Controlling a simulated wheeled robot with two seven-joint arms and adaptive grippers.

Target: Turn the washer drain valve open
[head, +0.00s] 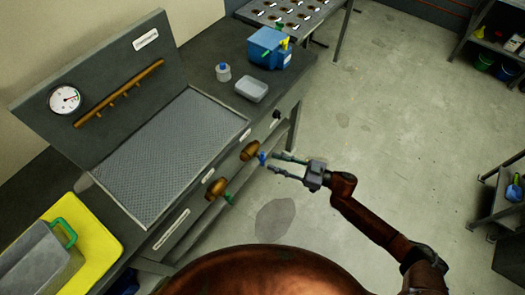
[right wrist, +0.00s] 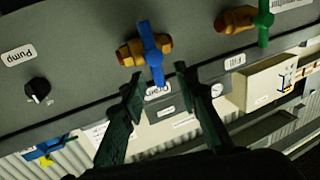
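The drain valve has a blue lever (head: 262,158) on a brass body (head: 249,151) on the washer bench's front panel. My right gripper (head: 273,163) is open and empty in front of the valve. In its wrist view its two fingers (right wrist: 159,73) are spread, with the lever's lower end at the gap between the tips; I cannot tell whether they touch. My left gripper is not in view.
A second brass valve with a green lever (head: 229,198) sits along the panel, and a black Pump knob (right wrist: 37,90) is on the other side. A gauge (head: 65,99), grated basin (head: 170,140), yellow tray (head: 100,237) and blue box (head: 268,47) are on the bench.

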